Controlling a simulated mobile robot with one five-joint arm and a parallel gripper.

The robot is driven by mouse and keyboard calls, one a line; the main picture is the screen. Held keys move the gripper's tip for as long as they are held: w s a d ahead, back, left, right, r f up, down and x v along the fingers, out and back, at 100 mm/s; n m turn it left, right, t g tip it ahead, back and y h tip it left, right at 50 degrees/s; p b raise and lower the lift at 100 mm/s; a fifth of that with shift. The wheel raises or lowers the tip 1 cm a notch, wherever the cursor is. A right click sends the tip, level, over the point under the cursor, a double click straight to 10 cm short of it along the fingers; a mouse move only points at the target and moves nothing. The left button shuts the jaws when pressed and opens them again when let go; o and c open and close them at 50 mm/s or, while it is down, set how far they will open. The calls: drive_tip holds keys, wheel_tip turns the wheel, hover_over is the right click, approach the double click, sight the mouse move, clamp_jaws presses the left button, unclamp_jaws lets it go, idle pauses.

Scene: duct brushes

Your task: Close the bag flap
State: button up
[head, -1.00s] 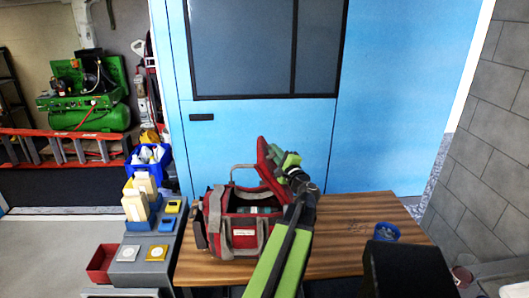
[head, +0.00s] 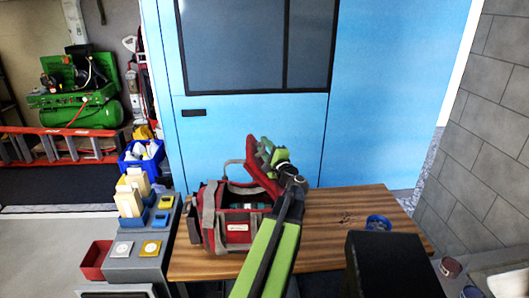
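A red and grey tool bag (head: 237,234) stands on the left part of the wooden table, its inside visible from above. Its red flap (head: 262,165) is raised and tilted up at the back right of the bag. My green and black arm reaches up from the bottom of the head view. My gripper (head: 268,157) is at the upper part of the flap, touching it or very close. The fingertips are small and partly hidden, so I cannot tell whether they are open or shut.
The wooden table (head: 336,228) is mostly clear to the right of the bag. A blue round container (head: 378,223) stands at its right end. A grey stepped stand (head: 143,262) with small coloured pieces is at the left, beside a red bin (head: 95,260).

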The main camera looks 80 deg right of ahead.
drive_tip(key=v, duration=0.7)
drive_tip(key=shift+s+a+b, duration=0.15)
drive_tip(key=shift+b, duration=0.3)
drive_tip(key=shift+c, duration=0.2)
